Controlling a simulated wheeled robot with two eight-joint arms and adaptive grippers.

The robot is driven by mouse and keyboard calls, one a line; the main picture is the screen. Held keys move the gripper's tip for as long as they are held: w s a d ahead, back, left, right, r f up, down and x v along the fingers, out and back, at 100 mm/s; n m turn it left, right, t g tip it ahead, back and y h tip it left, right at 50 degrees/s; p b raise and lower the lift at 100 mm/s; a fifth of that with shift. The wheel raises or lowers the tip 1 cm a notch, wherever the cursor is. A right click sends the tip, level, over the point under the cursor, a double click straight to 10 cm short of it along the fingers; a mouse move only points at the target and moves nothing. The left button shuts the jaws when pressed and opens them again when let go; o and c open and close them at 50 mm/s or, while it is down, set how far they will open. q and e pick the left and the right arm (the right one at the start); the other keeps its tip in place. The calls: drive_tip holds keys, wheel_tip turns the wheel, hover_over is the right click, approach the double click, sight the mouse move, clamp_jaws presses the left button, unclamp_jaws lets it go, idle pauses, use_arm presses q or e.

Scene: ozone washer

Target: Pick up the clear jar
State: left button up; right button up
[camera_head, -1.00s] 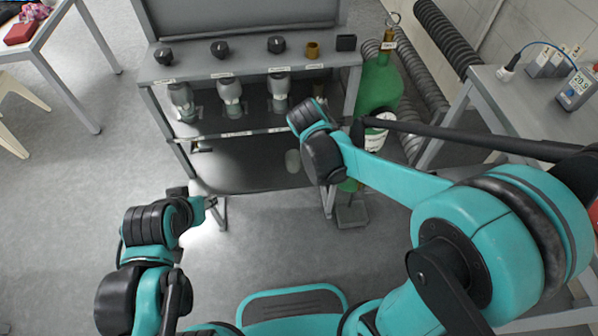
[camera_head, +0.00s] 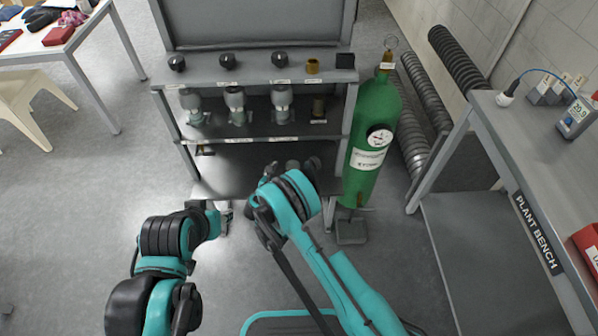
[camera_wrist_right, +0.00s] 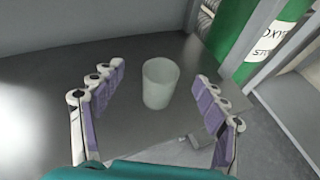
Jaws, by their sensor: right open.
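The clear jar (camera_wrist_right: 160,84) stands upright on a dark grey surface in the right wrist view, a pale, see-through cup shape. My right gripper (camera_wrist_right: 160,74) is open, with one purple-padded finger on either side of the jar in the picture and gaps on both sides. In the head view the right gripper (camera_head: 303,164) is over the low dark shelf of the rack, and the jar is hidden or not clear there.
The grey rack (camera_head: 250,68) carries knobs on top and several valve-like fittings on its middle shelf. A green oxygen cylinder (camera_head: 376,110) stands right of it. The plant bench (camera_head: 530,150) is at the right, and a white table (camera_head: 75,40) at the far left.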

sight(293, 167)
drive_tip(key=shift+n+t, duration=0.3)
drive_tip(key=shift+n, duration=0.4)
drive_tip(key=w+d+f+b, duration=0.1)
drive_tip(key=w+f, duration=0.1)
drive_tip(key=w+d+f+b, duration=0.1)
drive_tip(key=w+f, duration=0.1)
drive_tip(key=w+d+f+b, duration=0.1)
drive_tip(key=w+f, duration=0.1)
drive_tip(key=shift+r, duration=0.15)
drive_tip(key=shift+c, duration=0.8)
use_arm(q)
drive_tip(key=f, duration=0.3)
drive_tip(key=shift+w+d+f, duration=0.15)
drive_tip(key=shift+w+d, duration=0.05)
drive_tip(key=shift+d, duration=0.2)
use_arm(e)
drive_tip(key=c, duration=1.2)
